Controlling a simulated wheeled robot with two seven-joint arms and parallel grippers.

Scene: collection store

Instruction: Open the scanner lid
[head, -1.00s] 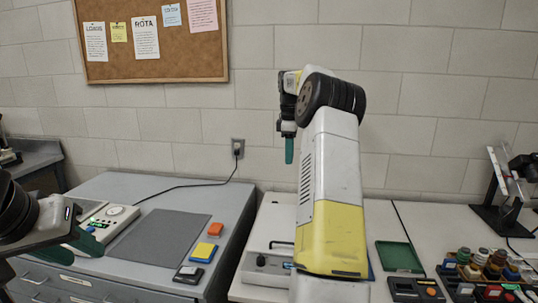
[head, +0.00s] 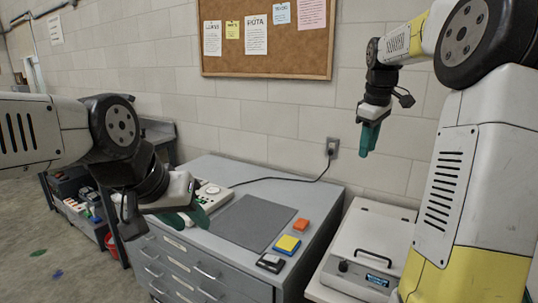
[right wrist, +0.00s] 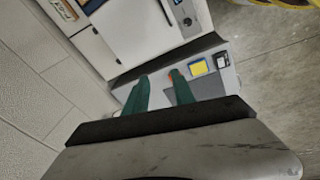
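The scanner (head: 376,233) is a pale box on the bench at the lower right of the head view. Its lid is down, with a dark bar handle (head: 373,257); a knob and a small lit display (head: 378,280) are on its front. The scanner also shows at the top of the right wrist view (right wrist: 137,35). My right gripper (head: 369,138) hangs above and behind the scanner, clear of it. Its teal fingers (right wrist: 161,92) are apart and empty. My left gripper (head: 190,216) is over the grey cabinet's left side; its finger gap is unclear.
The grey drawer cabinet (head: 185,265) carries a dark mat (head: 254,222), a white device with a dial (head: 210,193), and orange (head: 301,225), yellow (head: 287,244) and black (head: 270,262) blocks. A cable runs to a wall socket (head: 333,146). My right arm hides the bench further right.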

